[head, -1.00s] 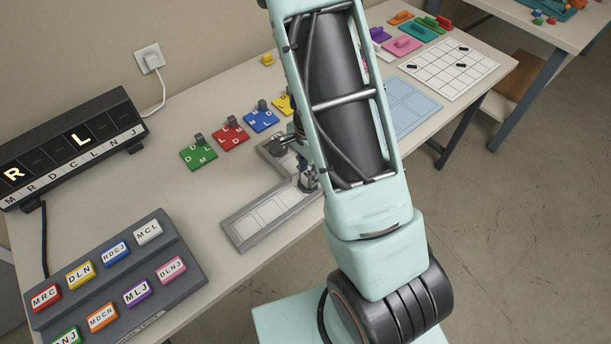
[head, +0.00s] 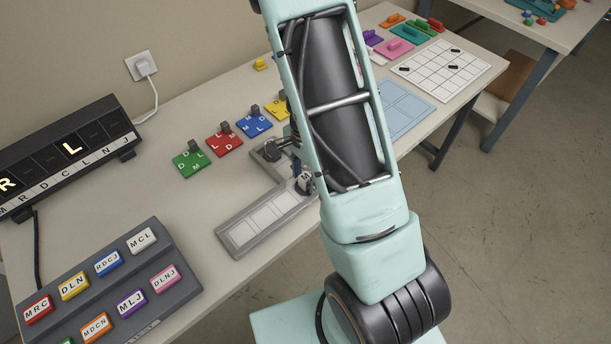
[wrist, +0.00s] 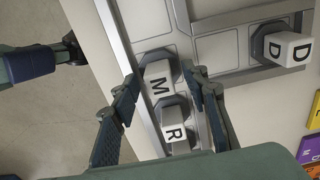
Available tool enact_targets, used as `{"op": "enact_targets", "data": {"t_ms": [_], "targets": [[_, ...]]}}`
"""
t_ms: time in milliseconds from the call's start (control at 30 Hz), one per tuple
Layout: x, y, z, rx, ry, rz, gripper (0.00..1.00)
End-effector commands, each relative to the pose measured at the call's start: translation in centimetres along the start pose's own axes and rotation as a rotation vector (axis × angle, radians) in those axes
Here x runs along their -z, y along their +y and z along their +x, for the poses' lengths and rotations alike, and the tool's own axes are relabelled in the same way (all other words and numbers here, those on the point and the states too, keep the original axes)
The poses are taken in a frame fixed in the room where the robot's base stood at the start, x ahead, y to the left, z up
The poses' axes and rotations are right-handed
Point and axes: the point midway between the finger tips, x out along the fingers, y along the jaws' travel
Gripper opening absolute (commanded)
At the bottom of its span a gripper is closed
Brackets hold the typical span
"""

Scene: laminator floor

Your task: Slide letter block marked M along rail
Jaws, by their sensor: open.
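The white letter block M (wrist: 159,87) sits on a dark base in the grey rail (wrist: 118,36), at the rail's corner area in the wrist view. It also shows beside my arm in the head view (head: 305,181). My gripper (wrist: 162,78) is open, one finger on each side of the M block; contact cannot be told. Block R (wrist: 174,124) stands right behind M, nearer my palm. Block D (wrist: 288,49) is in the rail's other branch at the right. In the head view my arm hides most of the gripper and part of the rail (head: 228,232).
A display (head: 65,155) lit with R and L and a button panel (head: 175,262) stand at the left. Green (head: 190,164), red (head: 224,144) and blue (head: 254,124) lettered plates lie behind the rail. The rail's near-left stretch looks empty.

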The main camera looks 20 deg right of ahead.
Motion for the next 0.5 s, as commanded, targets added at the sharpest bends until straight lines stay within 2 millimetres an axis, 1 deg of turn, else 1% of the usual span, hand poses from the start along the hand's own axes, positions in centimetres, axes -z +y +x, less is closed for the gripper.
{"op": "enact_targets", "data": {"t_ms": [167, 267, 500], "targets": [[0.0, -0.1, -1.1, 0.002, 0.001, -0.003, 0.42], [0.0, -0.2, -2.7, 0.004, 0.001, -0.003, 0.42], [0.0, -0.2, -7.5, 0.006, 0.001, -0.002, 0.42]]}}
